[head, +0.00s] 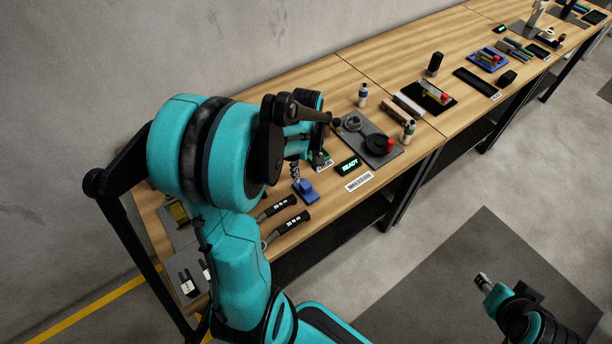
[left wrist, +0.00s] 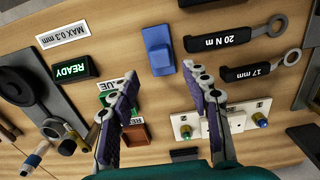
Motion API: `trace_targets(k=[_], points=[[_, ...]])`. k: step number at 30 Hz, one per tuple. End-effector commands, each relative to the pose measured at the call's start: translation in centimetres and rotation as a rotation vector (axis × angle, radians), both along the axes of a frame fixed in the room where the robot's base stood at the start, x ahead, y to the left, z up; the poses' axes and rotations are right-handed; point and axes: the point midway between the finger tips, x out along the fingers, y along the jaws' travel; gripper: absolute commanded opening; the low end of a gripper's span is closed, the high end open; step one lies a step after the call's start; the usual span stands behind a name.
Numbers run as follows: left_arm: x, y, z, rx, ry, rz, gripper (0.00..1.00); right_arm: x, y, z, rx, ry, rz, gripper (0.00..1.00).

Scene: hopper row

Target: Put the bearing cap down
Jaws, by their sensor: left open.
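A blue stepped block (left wrist: 158,50), which looks like the bearing cap, rests on the wooden bench. In the head view the blue block (head: 306,189) lies just under my left gripper (head: 295,172). In the left wrist view my left gripper (left wrist: 160,88) is open, its two purple-padded fingers apart with nothing held between them. The block sits just past the fingertips and appears apart from them. My right gripper (head: 483,281) is far off at lower right, over the floor; its jaws are too small to read.
Two black-handled wrenches (left wrist: 235,40) lie right of the block. A READY display (left wrist: 75,69) and a MAX 0.3 mm label (left wrist: 63,35) stand left. A small brown tray (left wrist: 137,135) and a white fixture plate (left wrist: 190,124) are near the fingers. Bare wood surrounds the block.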

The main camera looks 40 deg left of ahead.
Motion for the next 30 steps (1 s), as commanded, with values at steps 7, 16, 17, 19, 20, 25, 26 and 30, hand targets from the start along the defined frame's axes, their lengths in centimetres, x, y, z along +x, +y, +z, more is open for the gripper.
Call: trace_targets(k=[7, 16, 17, 19, 20, 25, 26, 30], points=[[0.0, 0.0, 3.6, 0.0, 0.0, 0.0, 0.48, 0.0, 0.0, 1.1, 0.0, 0.0, 0.0, 0.4], [-0.9, -5.1, 7.6, 0.069, -0.136, -0.319, 0.48, 0.0, 0.0, 1.2, 0.0, 0.0, 0.0, 0.4], [-1.2, -6.1, 8.2, 0.085, -0.164, -0.386, 0.48, 0.0, 0.0, 1.2, 0.0, 0.0, 0.0, 0.4], [-1.9, -8.4, 9.4, 0.13, -0.232, -0.55, 0.48, 0.0, 0.0, 1.2, 0.0, 0.0, 0.0, 0.4], [-2.3, -9.3, 9.8, 0.151, -0.262, -0.617, 0.48, 0.0, 0.0, 1.2, 0.0, 0.0, 0.0, 0.4], [-4.3, -13.8, 11.4, 0.272, -0.409, -0.964, 0.48, 0.0, 0.0, 1.2, 0.0, 0.0, 0.0, 0.4], [-4.6, -14.4, 11.5, 0.292, -0.43, -1.012, 0.48, 0.0, 0.0, 1.2, 0.0, 0.0, 0.0, 0.4], [-5.6, -16.3, 11.9, 0.365, -0.501, -1.177, 0.48, 0.0, 0.0, 1.2, 0.0, 0.0, 0.0, 0.4]])
